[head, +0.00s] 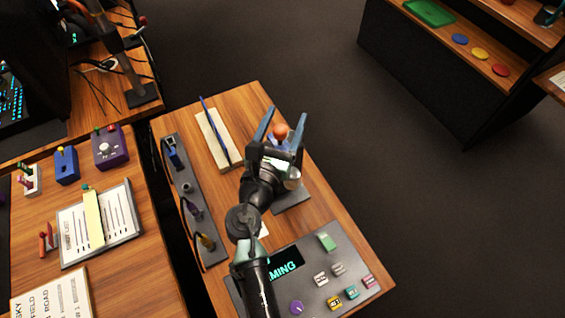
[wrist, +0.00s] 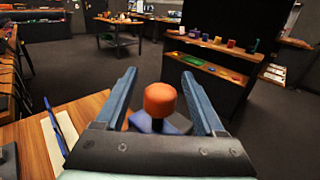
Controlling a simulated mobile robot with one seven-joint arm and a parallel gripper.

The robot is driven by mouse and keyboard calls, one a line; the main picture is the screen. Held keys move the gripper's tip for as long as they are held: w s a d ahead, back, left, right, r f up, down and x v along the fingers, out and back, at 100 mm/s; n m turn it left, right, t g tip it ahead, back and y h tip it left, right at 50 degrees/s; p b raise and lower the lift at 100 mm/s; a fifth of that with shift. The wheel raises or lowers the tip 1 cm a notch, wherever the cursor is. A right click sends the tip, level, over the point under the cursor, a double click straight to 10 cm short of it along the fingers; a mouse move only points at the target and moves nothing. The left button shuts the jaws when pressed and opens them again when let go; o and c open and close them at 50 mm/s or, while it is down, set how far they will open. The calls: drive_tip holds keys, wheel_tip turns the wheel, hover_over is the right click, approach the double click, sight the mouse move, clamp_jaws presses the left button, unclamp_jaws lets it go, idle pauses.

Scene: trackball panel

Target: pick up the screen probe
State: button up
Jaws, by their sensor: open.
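No label shows which item is the screen probe. A slim blue rod (head: 213,125) lies along a pale wooden block (head: 218,143) on the narrow table; the rod also shows at the left of the wrist view (wrist: 52,122). An orange rounded knob (wrist: 160,99) stands on a blue and grey base (wrist: 160,124); its top shows in the head view (head: 281,130). My gripper (head: 289,116) is open, its two blue fingers on either side of the knob in both views, with gaps in the wrist view (wrist: 160,85). My gripper's body hides part of the base.
A grey strip with several small holders (head: 182,185) runs along the table's left side. A dark panel (head: 325,262) with a lit display and several coloured buttons is at the near end. A desk with a clipboard (head: 118,226) stands left. Open floor lies right.

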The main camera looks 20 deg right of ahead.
clamp_jaws()
idle(0.3)
idle(1.1)
